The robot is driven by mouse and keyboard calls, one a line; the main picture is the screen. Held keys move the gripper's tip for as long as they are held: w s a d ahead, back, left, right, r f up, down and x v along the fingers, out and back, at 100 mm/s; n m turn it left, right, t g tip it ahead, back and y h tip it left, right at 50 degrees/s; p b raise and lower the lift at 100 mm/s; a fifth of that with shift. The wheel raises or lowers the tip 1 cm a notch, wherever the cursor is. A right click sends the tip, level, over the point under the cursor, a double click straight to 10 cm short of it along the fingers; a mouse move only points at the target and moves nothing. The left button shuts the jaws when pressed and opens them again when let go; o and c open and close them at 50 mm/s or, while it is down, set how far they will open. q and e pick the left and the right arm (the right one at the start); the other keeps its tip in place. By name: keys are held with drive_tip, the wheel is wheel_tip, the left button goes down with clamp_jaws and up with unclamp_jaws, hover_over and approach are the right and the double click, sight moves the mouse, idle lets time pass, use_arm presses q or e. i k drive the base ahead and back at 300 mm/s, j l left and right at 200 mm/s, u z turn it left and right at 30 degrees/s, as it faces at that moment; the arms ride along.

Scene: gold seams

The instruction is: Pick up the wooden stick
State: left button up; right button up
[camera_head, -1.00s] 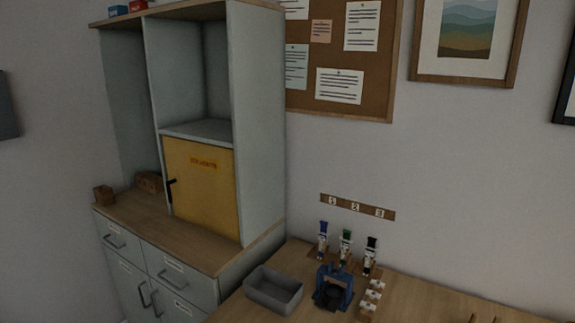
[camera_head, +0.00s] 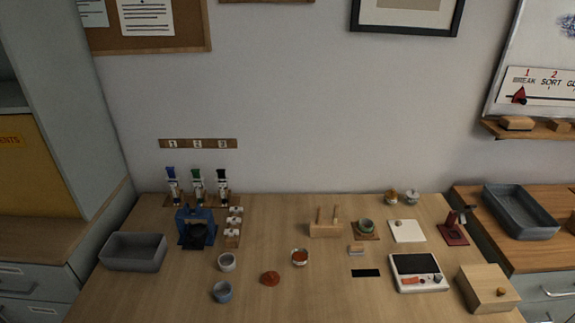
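Two short upright wooden sticks stand in a small wooden block holder (camera_head: 326,230) near the middle of the table. One stick (camera_head: 318,215) is on the left and the other stick (camera_head: 335,214) is on the right. I cannot tell which is the wooden stick of the task. Neither of my grippers is in view.
A grey bin (camera_head: 134,252) and blue device (camera_head: 196,228) are left. A scale (camera_head: 418,273) and wooden box (camera_head: 487,289) are right.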

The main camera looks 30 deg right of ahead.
sight(337, 206)
drive_tip(key=i+l+z, duration=0.25)
drive_tip(key=l+z, duration=0.2)
drive_tip(key=i+l+z, duration=0.3)
drive_tip(key=l+z, duration=0.2)
